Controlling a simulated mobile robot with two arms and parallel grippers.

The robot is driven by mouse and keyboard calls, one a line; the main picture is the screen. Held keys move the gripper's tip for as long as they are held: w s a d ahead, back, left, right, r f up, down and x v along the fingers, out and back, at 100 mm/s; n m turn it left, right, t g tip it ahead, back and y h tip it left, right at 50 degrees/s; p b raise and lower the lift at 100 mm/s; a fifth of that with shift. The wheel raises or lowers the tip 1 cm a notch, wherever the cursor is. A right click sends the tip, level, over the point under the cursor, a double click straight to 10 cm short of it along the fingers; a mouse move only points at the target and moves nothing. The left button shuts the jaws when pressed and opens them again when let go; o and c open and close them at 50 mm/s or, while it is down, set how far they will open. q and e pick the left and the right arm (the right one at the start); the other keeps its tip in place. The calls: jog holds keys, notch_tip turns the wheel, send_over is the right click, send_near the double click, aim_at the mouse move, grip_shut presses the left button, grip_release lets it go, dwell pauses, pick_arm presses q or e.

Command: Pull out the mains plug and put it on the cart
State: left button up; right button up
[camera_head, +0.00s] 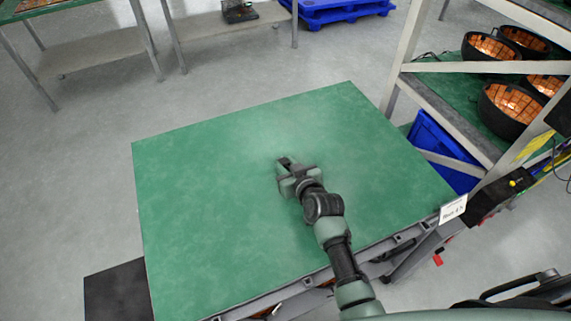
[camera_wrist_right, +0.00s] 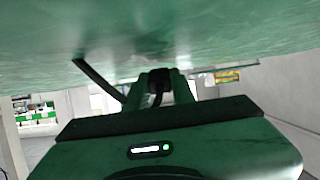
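The cart (camera_head: 205,215) is a table with a wide green top. My right gripper (camera_head: 286,166) is over the middle of that top. A small dark piece, apparently the mains plug (camera_head: 284,160), shows at its fingertips. In the right wrist view the gripper fingers (camera_wrist_right: 160,84) stand close to the green surface, with the dark piece between them. A dark strip, perhaps its cord, slants off to the left there. Whether the plug touches the cart top is hard to tell. My left gripper is out of view.
A rack (camera_head: 450,115) with several round black bowls of orange parts (camera_head: 511,108) stands at the right. A blue bin (camera_head: 440,148) sits under its shelf. Work tables (camera_head: 90,52) and a blue pallet (camera_head: 340,12) are at the back. The cart top around my gripper is clear.

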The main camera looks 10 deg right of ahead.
jog(key=o, duration=0.4)
jog(key=v, duration=0.8)
jog(key=shift+w, duration=0.1)
dwell(0.4)
